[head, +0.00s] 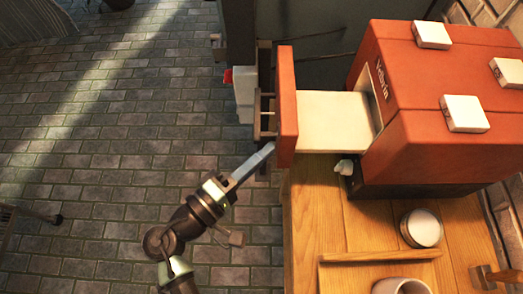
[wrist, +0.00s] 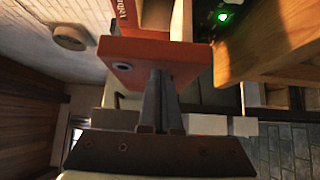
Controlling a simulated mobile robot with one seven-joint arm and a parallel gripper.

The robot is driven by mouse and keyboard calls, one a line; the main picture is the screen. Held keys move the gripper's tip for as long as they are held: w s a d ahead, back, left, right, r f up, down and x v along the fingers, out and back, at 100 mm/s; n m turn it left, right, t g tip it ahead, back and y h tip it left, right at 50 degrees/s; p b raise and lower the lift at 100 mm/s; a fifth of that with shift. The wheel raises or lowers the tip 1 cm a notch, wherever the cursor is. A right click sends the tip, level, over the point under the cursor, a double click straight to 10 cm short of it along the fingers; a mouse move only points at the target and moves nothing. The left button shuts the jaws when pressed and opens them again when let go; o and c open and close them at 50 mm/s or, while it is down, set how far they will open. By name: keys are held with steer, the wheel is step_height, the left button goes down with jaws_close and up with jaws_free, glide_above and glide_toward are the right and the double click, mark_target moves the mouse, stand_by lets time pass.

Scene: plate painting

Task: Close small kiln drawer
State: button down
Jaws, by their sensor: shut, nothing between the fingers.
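The small red kiln (head: 440,85) stands on the wooden bench at the right of the head view. Its drawer (head: 335,115) is pulled out to the left, with a cream tray behind a red front panel (head: 287,105). My gripper (head: 268,148) is shut and empty, its tip close to the lower outer side of the panel. In the wrist view my gripper's fingers (wrist: 160,80) are together and reach up to the red drawer front (wrist: 150,62). I cannot tell whether they touch it. Much of the kiln body is outside the wrist view.
White blocks (head: 465,113) lie on top of the kiln. A round jar (head: 421,228) and a cup (head: 401,286) stand on the wooden bench (head: 315,215) in front of it. A dark post (head: 238,35) rises behind the drawer. The brick floor (head: 110,130) at left is mostly clear.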

steer(key=d, duration=1.6)
steer(key=shift+s, duration=0.1)
steer(key=shift+b, duration=0.3)
